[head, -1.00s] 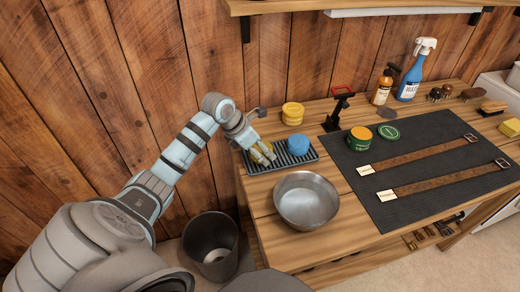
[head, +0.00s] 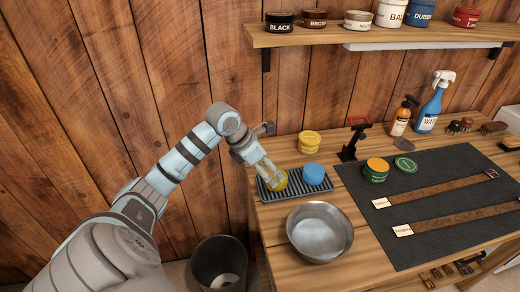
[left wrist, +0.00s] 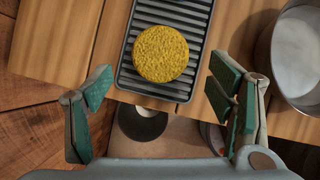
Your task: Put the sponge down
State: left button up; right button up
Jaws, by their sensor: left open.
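A round yellow sponge (head: 277,181) lies flat on the left part of a dark ribbed tray (head: 295,188) at the bench's left end. In the left wrist view the sponge (left wrist: 160,54) rests on the tray's ribs (left wrist: 177,91), clear of both fingers. My left gripper (head: 270,176) is just over the sponge, partly covering it in the head view. Its green-padded fingers (left wrist: 160,98) are spread wide with nothing between them. A blue round sponge (head: 314,173) sits at the tray's right end. My right gripper is in neither view.
A metal bowl (head: 319,232) stands in front of the tray. A yellow round stack (head: 309,142) and a stand with a red top (head: 356,136) are behind. A dark mat (head: 430,190) holds tins and straps. A bin (head: 218,265) stands on the floor.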

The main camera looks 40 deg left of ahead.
pick_arm(q)
jog(key=v, duration=0.6)
jog(key=shift+s+r, duration=0.15)
jog(key=shift+r, duration=0.05)
grip_shut()
dwell(0.9)
